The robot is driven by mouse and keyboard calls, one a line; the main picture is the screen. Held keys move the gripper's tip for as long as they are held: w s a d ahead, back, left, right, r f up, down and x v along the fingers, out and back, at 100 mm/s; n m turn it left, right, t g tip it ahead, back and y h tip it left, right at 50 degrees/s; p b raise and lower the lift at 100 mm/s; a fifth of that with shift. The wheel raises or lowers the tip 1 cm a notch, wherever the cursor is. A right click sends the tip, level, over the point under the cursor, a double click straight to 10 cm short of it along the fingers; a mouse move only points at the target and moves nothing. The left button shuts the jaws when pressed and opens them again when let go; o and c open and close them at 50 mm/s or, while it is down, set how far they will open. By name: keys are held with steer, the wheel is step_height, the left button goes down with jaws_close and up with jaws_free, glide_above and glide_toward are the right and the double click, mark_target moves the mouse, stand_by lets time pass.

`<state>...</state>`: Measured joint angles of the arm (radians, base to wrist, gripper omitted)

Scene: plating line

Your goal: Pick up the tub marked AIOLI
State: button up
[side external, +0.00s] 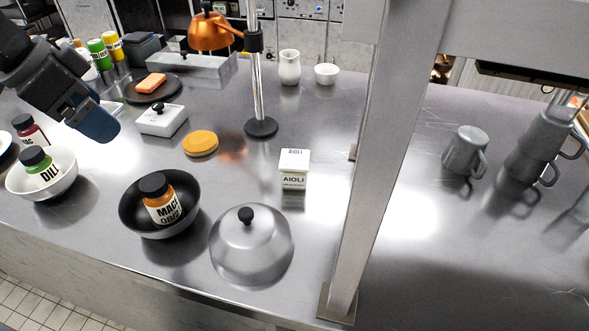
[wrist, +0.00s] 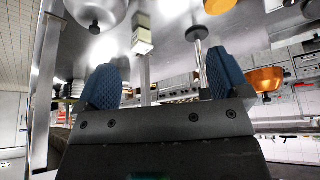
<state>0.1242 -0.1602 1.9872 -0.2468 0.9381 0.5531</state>
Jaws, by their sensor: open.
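The white tub marked AIOLI (side external: 294,170) stands upright on the steel counter in the side external view, right of the middle, behind and right of a steel dome. It also shows in the wrist view as a small pale tub (wrist: 142,38), near the top between the fingers, its label unreadable there. My gripper (side external: 98,122) is at the upper left in the side external view, above the counter and well apart from the tub. In the wrist view its two blue fingers (wrist: 164,82) are wide apart with nothing between them.
A steel dome with a black knob (side external: 251,247) stands in front of the tub. A dark bowl (side external: 133,216) holds an orange jar. A lamp stand (side external: 261,126) rises behind, and a thick post (side external: 378,160) stands right of the tub. A yellow round (side external: 200,143) lies to its left.

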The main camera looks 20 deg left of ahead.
steer(key=w+d+f+m+h, duration=0.1)
steer(key=w+d+m, duration=0.2)
steer(key=w+d, duration=0.3)
steer(key=m+g+h, duration=0.3)
steer(key=m, duration=0.3)
glide_toward(289, 158)
steer(key=x, duration=0.6)
steer(key=shift+w+d+f, duration=0.15)
steer(key=shift+w+d, duration=0.05)
steer(key=shift+s+x, duration=0.1)
steer(key=shift+x, duration=1.35)
steer(key=shift+s+x, duration=0.15)
steer(key=shift+x, duration=1.25)
steer(key=shift+w, duration=0.1)
steer(key=shift+c, duration=0.3)
steer(key=c, duration=1.1)
